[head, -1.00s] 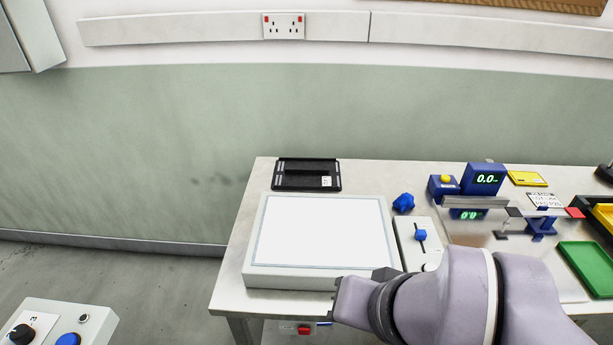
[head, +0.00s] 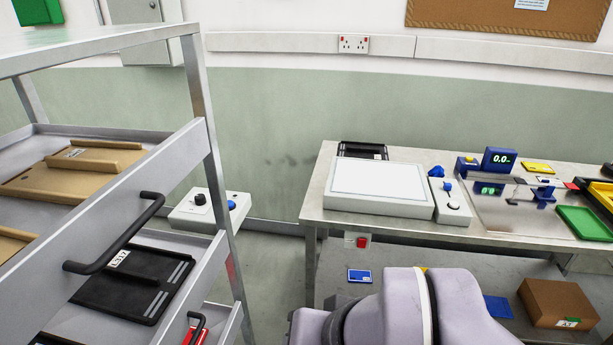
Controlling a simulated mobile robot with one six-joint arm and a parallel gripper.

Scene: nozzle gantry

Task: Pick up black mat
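Two flat black pieces show in the head view, and I cannot tell which is the black mat. One black piece with a white label and pale stripes (head: 150,296) lies on the lower shelf of the cart at left, partly hidden by the cart's frame. The other black piece (head: 350,150) lies at the back left of the workbench, behind the white panel, with a small white label. My arm shows at the bottom centre, in front of the bench and apart from both pieces. My gripper's fingers do not show.
The grey cart (head: 205,130) with a black handle (head: 118,240) fills the left side and carries brown boards (head: 75,170). A control box (head: 210,212) stands behind it. The bench (head: 330,205) holds the white panel (head: 380,185) and instruments. A carton (head: 556,302) sits underneath.

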